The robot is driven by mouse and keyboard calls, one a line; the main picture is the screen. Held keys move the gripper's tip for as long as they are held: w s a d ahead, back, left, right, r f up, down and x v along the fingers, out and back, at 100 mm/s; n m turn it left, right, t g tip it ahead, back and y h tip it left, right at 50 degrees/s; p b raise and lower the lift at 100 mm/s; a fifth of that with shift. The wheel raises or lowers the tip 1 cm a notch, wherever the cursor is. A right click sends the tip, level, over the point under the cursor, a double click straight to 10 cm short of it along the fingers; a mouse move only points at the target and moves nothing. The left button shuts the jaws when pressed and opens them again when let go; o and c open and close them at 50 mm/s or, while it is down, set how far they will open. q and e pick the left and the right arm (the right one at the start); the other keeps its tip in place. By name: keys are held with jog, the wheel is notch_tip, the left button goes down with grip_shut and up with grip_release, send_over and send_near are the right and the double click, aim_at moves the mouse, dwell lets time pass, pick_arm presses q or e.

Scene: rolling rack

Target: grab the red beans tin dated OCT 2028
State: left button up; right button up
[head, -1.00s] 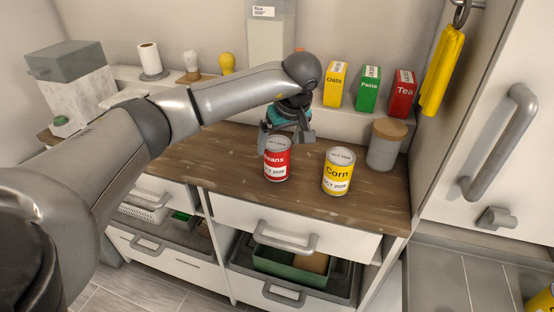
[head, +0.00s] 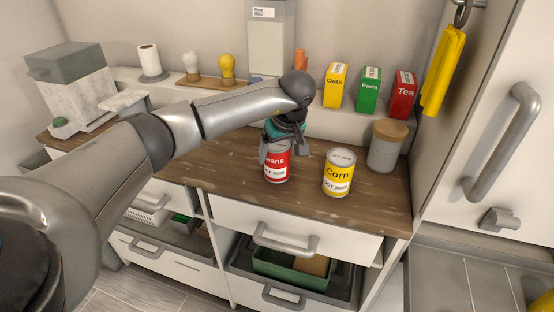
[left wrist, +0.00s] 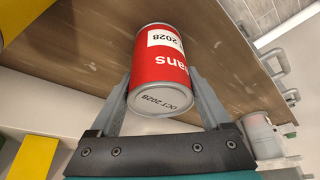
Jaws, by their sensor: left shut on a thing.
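The red beans tin (head: 277,166) stands upright on the wooden counter in the head view. Its white label and its top are stamped OCT 2028, readable in the left wrist view (left wrist: 160,62). My left gripper (head: 280,150) comes down over the tin from above and behind. In the left wrist view its two fingers (left wrist: 162,105) lie on either side of the tin's top end, shut on it. My right gripper is not in any view.
A yellow corn tin (head: 338,174) stands just right of the beans tin. A grey canister (head: 386,150) with a wooden lid is farther right. Oats (head: 335,85), pasta (head: 368,90) and tea (head: 402,95) boxes stand on the ledge behind. The counter's front is clear.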

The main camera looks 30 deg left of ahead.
pick_arm(q)
grip_shut()
jog(key=shift+r, duration=0.15)
